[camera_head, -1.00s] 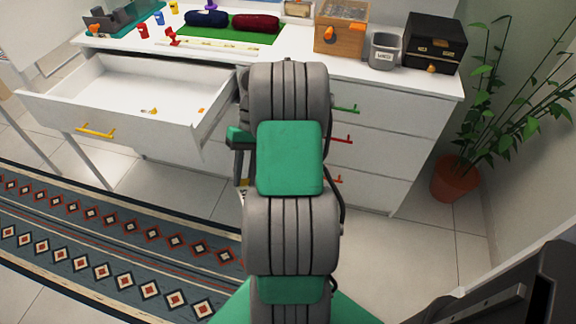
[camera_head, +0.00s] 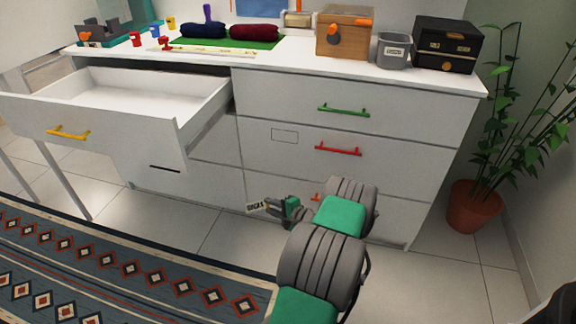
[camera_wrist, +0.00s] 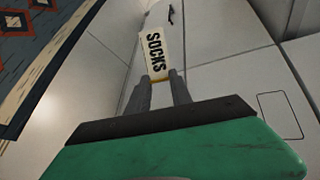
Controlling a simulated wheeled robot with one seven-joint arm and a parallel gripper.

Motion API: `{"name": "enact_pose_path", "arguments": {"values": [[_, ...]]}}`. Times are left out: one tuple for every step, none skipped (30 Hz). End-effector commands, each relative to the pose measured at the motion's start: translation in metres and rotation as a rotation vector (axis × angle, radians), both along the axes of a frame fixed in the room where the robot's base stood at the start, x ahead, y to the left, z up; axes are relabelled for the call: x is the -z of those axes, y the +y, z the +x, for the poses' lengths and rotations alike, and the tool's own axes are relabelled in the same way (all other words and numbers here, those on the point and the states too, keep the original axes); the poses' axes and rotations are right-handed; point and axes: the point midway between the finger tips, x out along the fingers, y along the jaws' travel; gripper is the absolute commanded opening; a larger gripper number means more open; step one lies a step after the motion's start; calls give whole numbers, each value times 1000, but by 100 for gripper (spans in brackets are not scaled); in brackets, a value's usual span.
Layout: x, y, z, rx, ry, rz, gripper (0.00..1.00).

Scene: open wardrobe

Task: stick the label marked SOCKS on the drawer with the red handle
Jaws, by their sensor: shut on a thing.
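The SOCKS label (camera_wrist: 153,56) is a small white card with black letters. My gripper (camera_wrist: 160,80) is shut on its lower end in the wrist view. In the head view the label (camera_head: 256,206) and my gripper (camera_head: 272,208) are low in front of the cabinet, below the red-handled drawer (camera_head: 285,155). The red handle (camera_head: 338,150) is on the second drawer of the right column, and that drawer is shut. A thin rectangular outline (camera_head: 284,136) is on its front, left of the handle. It seems to show in the wrist view too (camera_wrist: 280,115). The label looks clear of the drawer front.
The yellow-handled drawer (camera_head: 60,120) stands open at left. The green-handled drawer (camera_head: 300,100) above is shut; an orange handle (camera_head: 316,197) is partly hidden below. Boxes and rolled cloths stand on the top. A plant (camera_head: 480,205) is at right, a patterned rug (camera_head: 130,270) front left.

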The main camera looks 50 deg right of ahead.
Motion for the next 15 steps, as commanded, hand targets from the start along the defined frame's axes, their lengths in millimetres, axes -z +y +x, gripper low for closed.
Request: {"name": "enact_pose_path", "arguments": {"values": [[-15, -15, 10, 103, -34, -23, 0], [-25, -26, 14, 173, -55, -39, 0], [-42, -41, 18, 265, -84, -63, 0], [-55, -51, 19, 332, -106, -83, 0], [-70, -58, 20, 394, -126, -103, 0], [-91, -69, 19, 471, -154, -135, 0], [-104, -75, 16, 519, -172, -158, 0], [-117, -79, 14, 558, -189, -180, 0], [-130, -83, 11, 599, -210, -207, 0], [-139, -86, 9, 625, -226, -226, 0], [-145, -88, 7, 645, -240, -246, 0], [-152, -90, 4, 665, -259, -269, 0], [-156, -92, 3, 676, -270, -284, 0], [-158, -93, 1, 683, -277, -294, 0], [-160, -95, 1, 690, -282, -302, 0]]}}
